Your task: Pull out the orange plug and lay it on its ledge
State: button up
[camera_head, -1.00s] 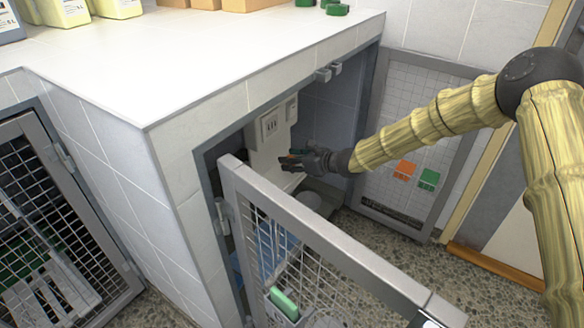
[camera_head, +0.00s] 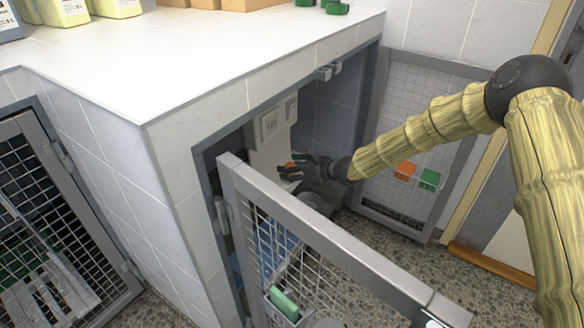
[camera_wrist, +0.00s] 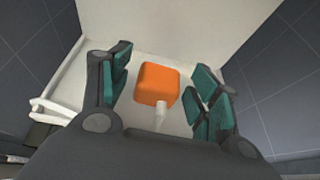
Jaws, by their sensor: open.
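My gripper (camera_head: 288,169) is inside the open kennel, in front of a white panel with sockets (camera_head: 268,125). In the wrist view my gripper (camera_wrist: 164,72) is open, with its green-padded fingers on either side of the orange plug (camera_wrist: 157,84). There is a visible gap on both sides of the plug. A short white stub or cord (camera_wrist: 160,112) runs from the plug toward my palm. The plug lies over a pale surface (camera_wrist: 125,103); whether it touches it I cannot tell. In the head view only a bit of orange (camera_head: 290,165) shows among the fingers.
The barred kennel door (camera_head: 330,240) stands open in front, below my arm, with a green item (camera_head: 284,303) on it. The white counter (camera_head: 200,60) is above the kennel. Another mesh door (camera_head: 415,140) carries orange and green tags to the right.

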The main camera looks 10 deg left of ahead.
jog(key=shift+r, duration=0.2)
jog(key=p+v, duration=0.2)
jog(key=v, duration=1)
